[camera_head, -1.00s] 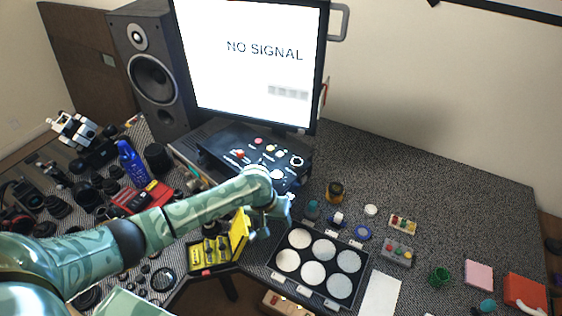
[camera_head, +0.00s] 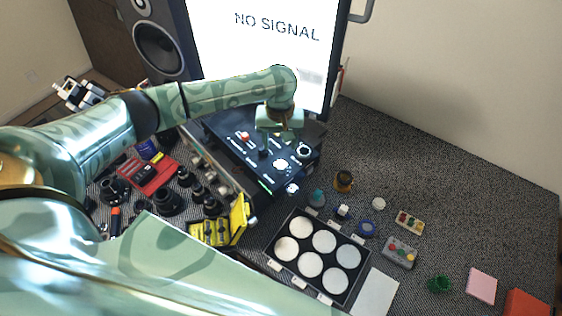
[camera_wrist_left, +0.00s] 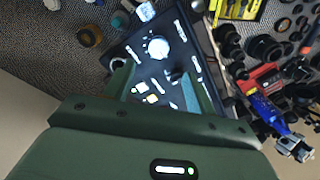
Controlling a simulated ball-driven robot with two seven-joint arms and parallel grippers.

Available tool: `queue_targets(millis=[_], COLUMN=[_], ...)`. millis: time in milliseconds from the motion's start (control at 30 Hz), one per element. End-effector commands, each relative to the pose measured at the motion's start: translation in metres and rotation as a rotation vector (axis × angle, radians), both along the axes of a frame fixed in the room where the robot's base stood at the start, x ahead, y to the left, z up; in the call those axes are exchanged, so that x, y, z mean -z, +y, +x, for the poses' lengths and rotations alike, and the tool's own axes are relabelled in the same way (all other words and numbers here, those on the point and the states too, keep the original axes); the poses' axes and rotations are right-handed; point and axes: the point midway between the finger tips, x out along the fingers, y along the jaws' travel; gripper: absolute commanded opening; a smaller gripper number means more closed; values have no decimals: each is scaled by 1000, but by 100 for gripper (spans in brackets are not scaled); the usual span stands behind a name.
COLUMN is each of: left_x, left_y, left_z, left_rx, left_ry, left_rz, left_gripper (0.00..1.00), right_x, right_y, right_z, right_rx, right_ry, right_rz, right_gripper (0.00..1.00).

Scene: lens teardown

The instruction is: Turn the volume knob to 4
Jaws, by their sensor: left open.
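A dark control panel (camera_head: 232,155) lies in front of the monitor, with several knobs and buttons. A large white knob (camera_head: 282,165) is near its front right, and a dark knob with a white ring (camera_head: 303,150) is at its right. In the left wrist view the white knob (camera_wrist_left: 158,48) stands beyond the fingertips. I cannot read which knob is the volume knob or its setting. My left gripper (camera_head: 268,143) is over the panel, pointing down. In the wrist view its fingers (camera_wrist_left: 160,86) are apart, with small lit buttons and panel between them. My right gripper is not in view.
The monitor (camera_head: 262,65) and speaker (camera_head: 158,45) stand behind the panel. A black case with round pale discs (camera_head: 272,262) and a yellow open box (camera_head: 240,222) lie in front. Lens parts crowd the left. The grey table at right has clear room.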

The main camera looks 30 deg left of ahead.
Motion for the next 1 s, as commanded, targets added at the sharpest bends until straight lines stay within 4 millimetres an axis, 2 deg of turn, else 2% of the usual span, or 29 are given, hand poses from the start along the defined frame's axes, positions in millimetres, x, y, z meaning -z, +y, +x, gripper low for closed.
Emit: queue_targets(millis=[33, 100, 333, 500, 800, 833, 967, 1000], left_x=[18, 36, 79, 93, 94, 94, 94, 94], left_y=[0, -1, 0, 0, 0, 0, 0, 0], left_z=[-1, -1, 0, 0, 1, 1, 0, 0], left_rx=[0, 0, 1, 2, 2, 2, 2, 2], left_ry=[2, 2, 0, -1, -2, -2, -2, -2], left_rz=[0, 0, 0, 0, 0, 0, 0, 0], left_gripper=[56, 56, 56, 56, 56, 50, 14, 11], right_x=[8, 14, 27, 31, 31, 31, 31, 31], right_y=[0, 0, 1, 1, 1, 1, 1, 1], right_z=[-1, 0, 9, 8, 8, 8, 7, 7], right_rx=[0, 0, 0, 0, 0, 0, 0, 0], right_ry=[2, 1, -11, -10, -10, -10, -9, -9], right_rz=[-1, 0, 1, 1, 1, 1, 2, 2], right_gripper=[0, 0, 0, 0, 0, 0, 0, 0])
